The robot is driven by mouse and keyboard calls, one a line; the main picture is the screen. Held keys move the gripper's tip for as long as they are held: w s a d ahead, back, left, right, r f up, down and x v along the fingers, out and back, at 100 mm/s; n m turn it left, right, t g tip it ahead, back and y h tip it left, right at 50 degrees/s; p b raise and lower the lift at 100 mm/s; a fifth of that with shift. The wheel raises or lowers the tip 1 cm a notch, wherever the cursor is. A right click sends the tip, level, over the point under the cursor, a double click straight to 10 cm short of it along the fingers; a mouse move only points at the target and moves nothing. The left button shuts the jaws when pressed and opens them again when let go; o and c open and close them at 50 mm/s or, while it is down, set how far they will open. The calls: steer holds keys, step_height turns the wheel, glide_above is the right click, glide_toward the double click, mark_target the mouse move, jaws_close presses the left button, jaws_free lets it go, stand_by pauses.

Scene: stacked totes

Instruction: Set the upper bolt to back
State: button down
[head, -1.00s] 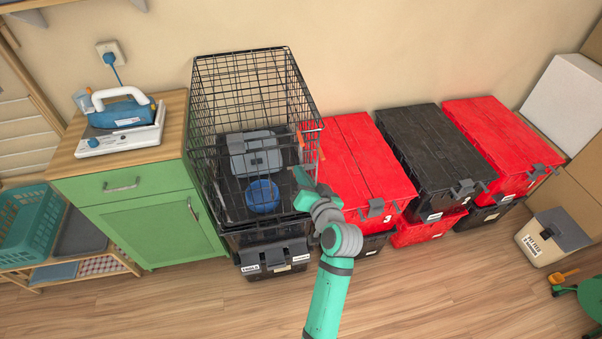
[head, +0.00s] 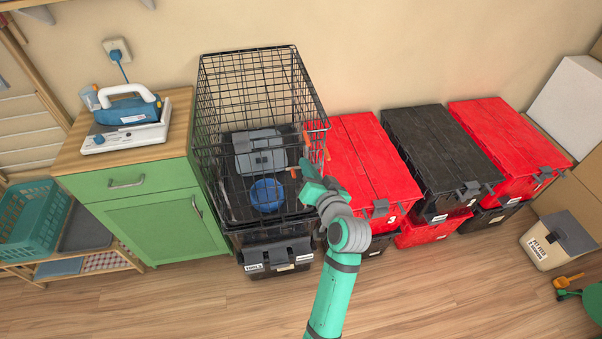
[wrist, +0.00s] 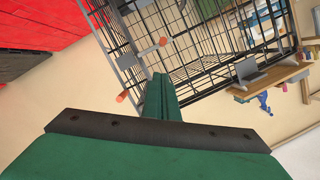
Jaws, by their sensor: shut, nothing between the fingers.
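The black wire crate (head: 252,92) stands on dark totes, with its door side toward the red totes. I cannot tell for certain which is the upper bolt. My gripper (head: 305,166) is shut and empty in front of the door side; its fingers also show in the wrist view (wrist: 161,80), close to the bars. Contact cannot be told.
Red-lidded totes (head: 372,160) and a black-lidded one (head: 440,145) stand close on the right. A green cabinet (head: 155,215) with an iron (head: 125,110) is on the left. A blue bowl (head: 266,194) lies inside the crate. The floor in front is clear.

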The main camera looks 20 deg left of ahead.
steer(key=v, duration=1)
steer(key=shift+s, duration=0.15)
